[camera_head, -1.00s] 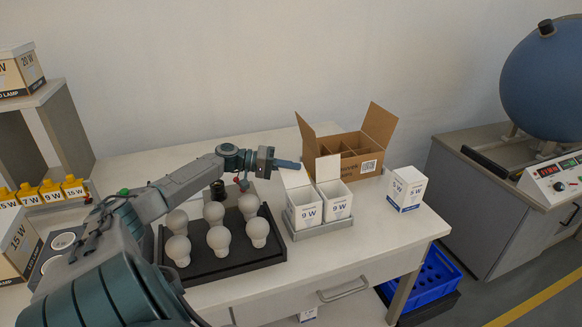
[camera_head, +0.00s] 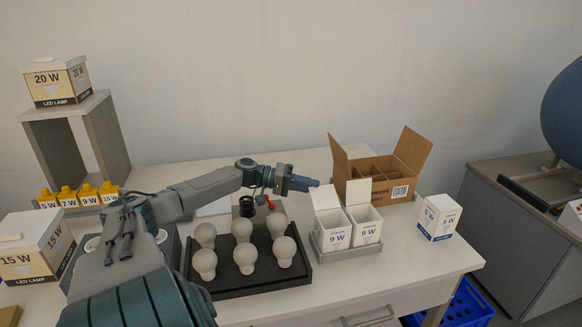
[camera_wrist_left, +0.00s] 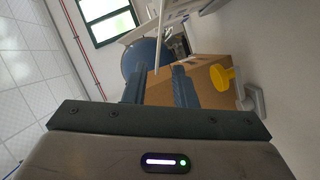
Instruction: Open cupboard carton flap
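The open brown carton (camera_head: 365,188) with inner dividers stands at the back of the table in the head view; its side flaps stand up and out. Which carton is the cupboard carton is not clear. A closed 20 W carton (camera_head: 58,88) sits on top of the grey shelf unit, and a 15 W carton (camera_head: 35,250) stands at the lower left. My left gripper (camera_head: 308,183) is empty above the table, left of the brown carton. In the left wrist view its fingers (camera_wrist_left: 160,88) are apart, with a brown surface (camera_wrist_left: 212,88) beyond. My right gripper is out of view.
Several white bulbs stand in a black tray (camera_head: 262,284) below my left arm. Two open 9 W boxes (camera_head: 334,236) sit in a grey tray near the gripper. A closed 5 W box (camera_head: 437,217) stands right.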

